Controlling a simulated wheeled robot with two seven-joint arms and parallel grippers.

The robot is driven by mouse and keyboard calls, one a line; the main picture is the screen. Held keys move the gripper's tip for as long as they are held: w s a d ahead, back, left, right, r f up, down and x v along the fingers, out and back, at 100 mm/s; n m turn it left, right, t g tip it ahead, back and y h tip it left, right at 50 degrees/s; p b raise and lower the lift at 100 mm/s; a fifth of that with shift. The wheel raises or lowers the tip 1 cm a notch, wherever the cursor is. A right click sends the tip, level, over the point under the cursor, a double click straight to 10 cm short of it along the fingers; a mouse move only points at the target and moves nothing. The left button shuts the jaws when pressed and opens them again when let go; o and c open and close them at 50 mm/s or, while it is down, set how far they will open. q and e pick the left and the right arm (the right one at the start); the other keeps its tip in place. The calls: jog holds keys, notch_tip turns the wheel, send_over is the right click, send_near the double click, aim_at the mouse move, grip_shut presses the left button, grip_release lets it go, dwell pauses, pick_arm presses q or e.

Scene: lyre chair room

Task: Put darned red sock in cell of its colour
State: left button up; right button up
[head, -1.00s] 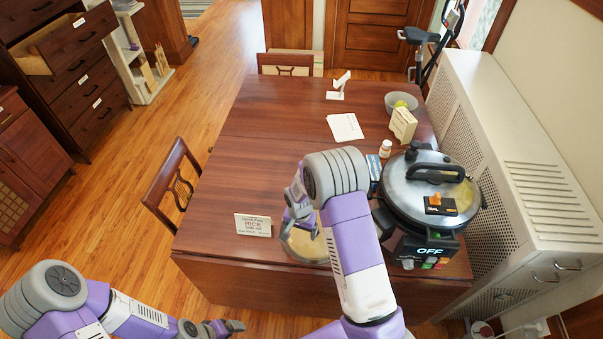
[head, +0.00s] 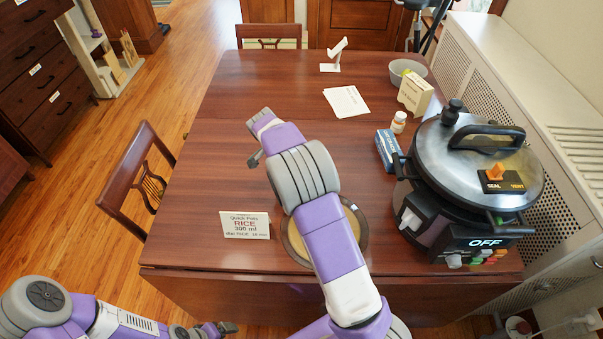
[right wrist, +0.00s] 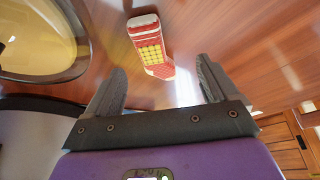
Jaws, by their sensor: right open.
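The red sock (right wrist: 150,47), with a pale end and a yellow checked patch, lies on the wooden table in the right wrist view. It is ahead of my right gripper (right wrist: 160,84), whose two fingers are spread apart with nothing between them. In the head view my right gripper (head: 254,146) is over the middle of the table, and the sock does not show there. My left gripper (head: 228,328) is low at the bottom left, off the table; its jaw gap is too small to judge. I see no colour cells.
A round dish with a tan inside (head: 357,222) sits under my right arm. A rice card (head: 245,226) stands left of it. A large cooker (head: 478,165), blue box (head: 389,150), small bottle (head: 398,122) and papers (head: 346,101) are right. The table's left-middle is clear.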

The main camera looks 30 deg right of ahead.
jog(key=x, duration=0.2)
jog(key=b+x, duration=0.1)
jog(key=x, duration=0.1)
jog(key=b+x, duration=0.1)
jog(key=x, duration=0.1)
jog(key=shift+s+d+f, duration=0.2)
jog(key=shift+s+d, duration=0.05)
jog(key=shift+d, duration=0.1)
jog(key=shift+r, duration=0.1)
jog(key=c, duration=1.2)
